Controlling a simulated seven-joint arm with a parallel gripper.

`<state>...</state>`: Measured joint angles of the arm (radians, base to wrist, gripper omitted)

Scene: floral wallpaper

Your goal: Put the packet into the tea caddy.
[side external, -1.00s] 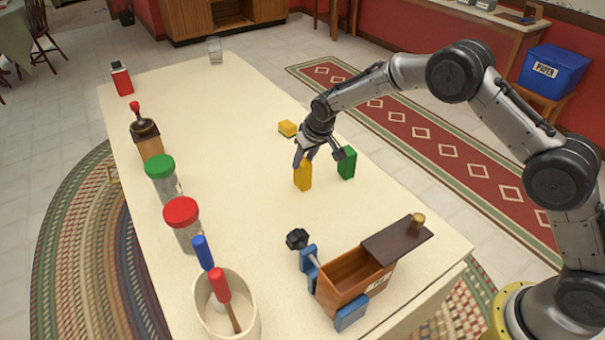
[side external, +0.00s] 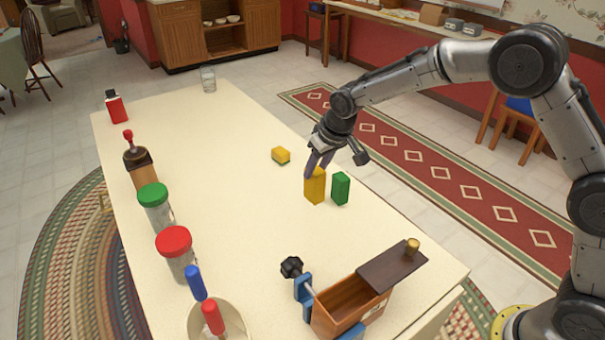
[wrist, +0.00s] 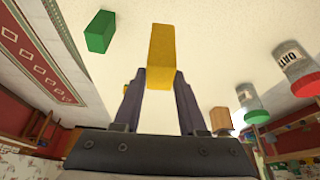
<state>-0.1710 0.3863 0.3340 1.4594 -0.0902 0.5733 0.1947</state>
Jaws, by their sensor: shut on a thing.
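My gripper (side external: 318,166) is shut on the upper part of an upright yellow packet (side external: 315,187) over the middle-right of the table. In the wrist view the packet (wrist: 161,55) sits between both fingers of my gripper (wrist: 160,80). It looks lifted, though I cannot tell the exact gap beneath it. The tea caddy (side external: 335,321) is a wooden box at the near right. Its dark lid (side external: 388,268) with a brass knob is slid to the right, leaving the top open. The inside bottom is hidden.
A green box (side external: 340,188) stands close right of the packet. A small yellow-green block (side external: 281,156) lies behind. A blue clamp with a black knob (side external: 291,267) is at the caddy. Jars (side external: 176,252) and a utensil crock (side external: 205,325) line the left. The table centre is clear.

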